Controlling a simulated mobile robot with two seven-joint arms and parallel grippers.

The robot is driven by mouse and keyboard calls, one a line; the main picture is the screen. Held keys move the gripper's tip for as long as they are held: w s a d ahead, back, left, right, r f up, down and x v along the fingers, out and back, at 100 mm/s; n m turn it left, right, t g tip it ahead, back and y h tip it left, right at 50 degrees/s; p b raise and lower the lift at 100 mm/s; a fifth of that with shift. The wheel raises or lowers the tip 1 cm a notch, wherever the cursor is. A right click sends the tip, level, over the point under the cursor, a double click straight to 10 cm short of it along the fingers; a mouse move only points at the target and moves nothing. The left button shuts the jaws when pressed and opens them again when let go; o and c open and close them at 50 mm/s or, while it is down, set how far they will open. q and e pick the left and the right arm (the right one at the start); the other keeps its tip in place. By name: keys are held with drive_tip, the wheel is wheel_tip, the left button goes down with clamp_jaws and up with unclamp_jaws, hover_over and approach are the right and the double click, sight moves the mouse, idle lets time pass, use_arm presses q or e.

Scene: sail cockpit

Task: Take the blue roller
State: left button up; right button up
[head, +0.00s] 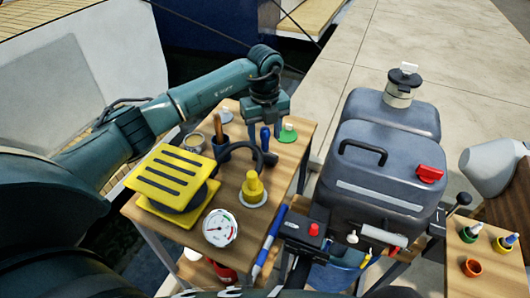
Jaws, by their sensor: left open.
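My left gripper (265,129) points down over the wooden table (228,262), toward its back edge. It is open. A slim dark blue upright piece (265,140) shows between its fingers, and this looks like the blue roller. I cannot tell whether the fingers touch it. Its lower end is partly hidden behind a dark curved handle. A blue stick with a white band (269,238) leans at the table's right front edge, well away from the gripper. My right gripper is not in view.
Close around the gripper stand a green-based item (288,134), a cup with a wooden handle (219,140) and a tin (195,142). Nearer are a yellow slotted block (170,176), a yellow plug (253,188) and a gauge (219,228). A large grey tank (375,180) stands right.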

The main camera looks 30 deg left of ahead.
use_arm(q)
drive_tip(key=shift+f, duration=0.85)
drive_tip(key=shift+c, duration=0.3)
drive_tip(key=c, duration=1)
